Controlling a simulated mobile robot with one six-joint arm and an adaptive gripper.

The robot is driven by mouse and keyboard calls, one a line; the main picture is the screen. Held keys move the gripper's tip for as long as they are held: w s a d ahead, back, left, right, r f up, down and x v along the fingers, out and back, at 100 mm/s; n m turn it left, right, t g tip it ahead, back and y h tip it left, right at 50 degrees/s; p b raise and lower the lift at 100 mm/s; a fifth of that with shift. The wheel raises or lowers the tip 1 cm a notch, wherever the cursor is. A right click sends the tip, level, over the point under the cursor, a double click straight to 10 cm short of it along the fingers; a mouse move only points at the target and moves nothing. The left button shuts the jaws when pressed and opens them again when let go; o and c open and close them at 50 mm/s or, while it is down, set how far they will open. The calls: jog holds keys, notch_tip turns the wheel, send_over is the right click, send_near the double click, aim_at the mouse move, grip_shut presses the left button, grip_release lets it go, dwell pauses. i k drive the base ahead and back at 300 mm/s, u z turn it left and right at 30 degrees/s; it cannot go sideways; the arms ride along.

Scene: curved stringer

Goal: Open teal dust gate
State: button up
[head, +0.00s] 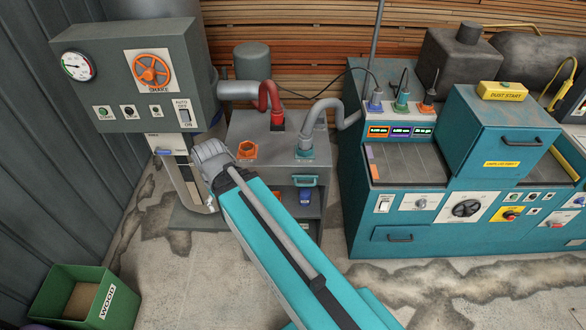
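A teal collar or gate (305,152) sits on top of the grey cabinet in the middle, with a grey hose curving up out of it to the right. A teal handle (305,181) shows on the cabinet's front just below it. I cannot tell from this view whether the gate is open or shut. My teal arm crosses from the lower right up to the cabinet's left side, covering part of its front. My gripper cannot be made out; the far end of the arm hides it or it is out of sight.
An orange port (247,150) and a red hose (270,97) share the cabinet top (275,150). A grey control box (130,75) with an orange handwheel (151,71) hangs at left. A teal machine (430,215) stands right. A green wood bin (85,297) is front left.

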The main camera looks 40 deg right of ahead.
aim_at(295, 177)
jog(key=k, duration=1.6)
jog(key=z, duration=0.6)
jog(key=i, duration=1)
